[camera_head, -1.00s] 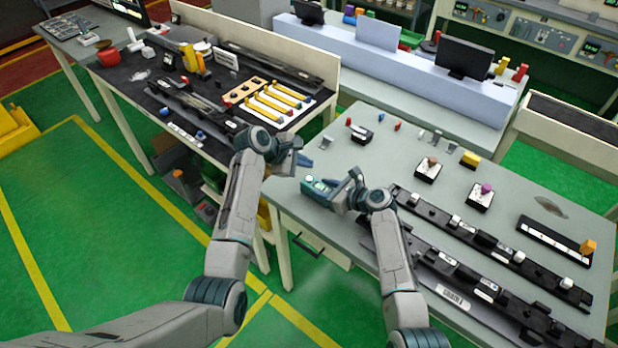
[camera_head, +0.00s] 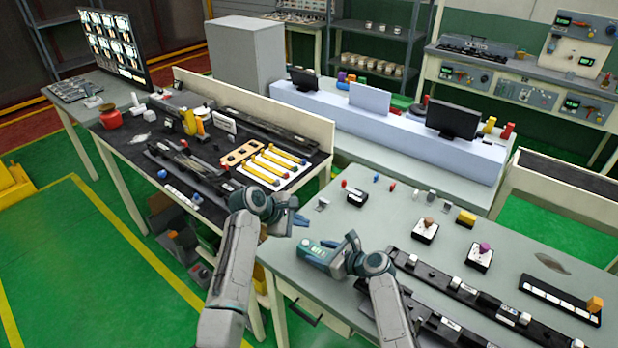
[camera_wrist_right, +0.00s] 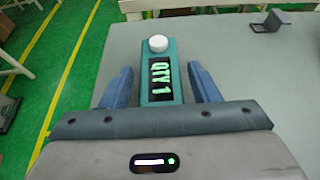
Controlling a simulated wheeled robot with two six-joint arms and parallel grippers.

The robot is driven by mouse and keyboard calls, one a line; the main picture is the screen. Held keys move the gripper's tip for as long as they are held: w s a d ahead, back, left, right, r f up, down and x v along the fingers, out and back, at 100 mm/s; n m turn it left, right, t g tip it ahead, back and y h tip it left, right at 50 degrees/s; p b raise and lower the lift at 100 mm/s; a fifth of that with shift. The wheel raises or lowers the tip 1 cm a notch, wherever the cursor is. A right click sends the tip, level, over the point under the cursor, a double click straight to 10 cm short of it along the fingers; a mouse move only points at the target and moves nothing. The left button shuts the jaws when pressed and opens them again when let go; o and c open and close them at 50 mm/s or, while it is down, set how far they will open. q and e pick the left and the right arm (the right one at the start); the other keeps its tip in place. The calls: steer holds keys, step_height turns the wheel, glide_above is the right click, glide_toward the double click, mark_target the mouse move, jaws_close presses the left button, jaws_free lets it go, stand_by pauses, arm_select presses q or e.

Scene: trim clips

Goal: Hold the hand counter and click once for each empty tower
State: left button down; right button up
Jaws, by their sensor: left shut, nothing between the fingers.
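The hand counter (camera_wrist_right: 158,60) is a teal block with a white round button and a green display reading "QTY 1". In the head view the counter (camera_head: 315,250) is at the near left edge of the right-hand table. My right gripper (camera_wrist_right: 160,85) has its blue fingers along both sides of it. My left gripper (camera_head: 301,219) is shut and empty, a little beyond the counter and apart from it. A long black trim rail (camera_head: 470,291) with several pale clips lies right of my right gripper. A second dark rail (camera_head: 440,326) lies nearer. Their empty towers are too small to tell.
Small mounts with brown and purple knobs, a yellow block (camera_head: 466,217) and a black strip with an orange block (camera_head: 595,304) are on the right-hand table (camera_head: 380,215). The left workbench (camera_head: 120,140) is crowded with parts. The table beyond the counter is fairly clear.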

steer(key=shift+o, duration=0.7)
